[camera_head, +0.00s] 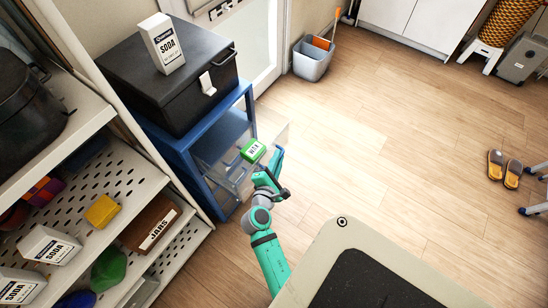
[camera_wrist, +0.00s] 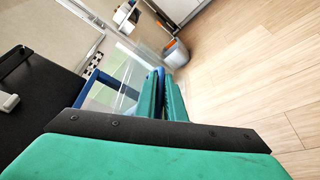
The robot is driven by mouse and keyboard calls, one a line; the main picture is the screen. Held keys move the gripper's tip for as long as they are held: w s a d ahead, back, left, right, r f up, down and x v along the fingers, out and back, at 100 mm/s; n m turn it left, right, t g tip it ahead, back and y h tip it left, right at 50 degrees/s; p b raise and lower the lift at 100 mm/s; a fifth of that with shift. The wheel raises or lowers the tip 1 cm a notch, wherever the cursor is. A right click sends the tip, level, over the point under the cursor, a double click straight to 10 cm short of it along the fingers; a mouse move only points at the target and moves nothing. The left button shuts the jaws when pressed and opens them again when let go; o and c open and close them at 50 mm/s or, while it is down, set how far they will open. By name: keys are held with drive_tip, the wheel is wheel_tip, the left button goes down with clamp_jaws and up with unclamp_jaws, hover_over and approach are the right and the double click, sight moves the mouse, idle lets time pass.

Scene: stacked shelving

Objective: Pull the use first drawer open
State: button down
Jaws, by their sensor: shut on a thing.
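A clear see-through drawer (camera_head: 237,172) juts out of the blue shelf unit (camera_head: 180,152), so it stands at least partly open. A green box with a white label (camera_head: 253,150) shows in or at this drawer. I cannot read a "use first" label. My gripper (camera_head: 278,160) is at the drawer's outer front end, shut on its front edge or handle; my fingers hide the exact contact. In the wrist view my two green fingers (camera_wrist: 162,95) are close together, with the blue frame and clear panels beyond them.
A black chest (camera_head: 170,75) with a soda box (camera_head: 162,43) on top stands on the blue unit. A perforated shelf rack (camera_head: 120,180) with soda boxes and a jars box (camera_head: 155,224) is at left. A grey bucket (camera_head: 311,62) stands behind.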

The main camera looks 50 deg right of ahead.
drive_tip(key=shift+f, duration=0.1)
drive_tip(key=c, duration=2.1)
unclamp_jaws()
drive_tip(key=shift+a, duration=0.15)
drive_tip(key=shift+a, duration=0.3)
drive_tip(key=v, duration=1)
drive_tip(key=shift+s, duration=0.2)
drive_tip(key=shift+w, duration=0.15)
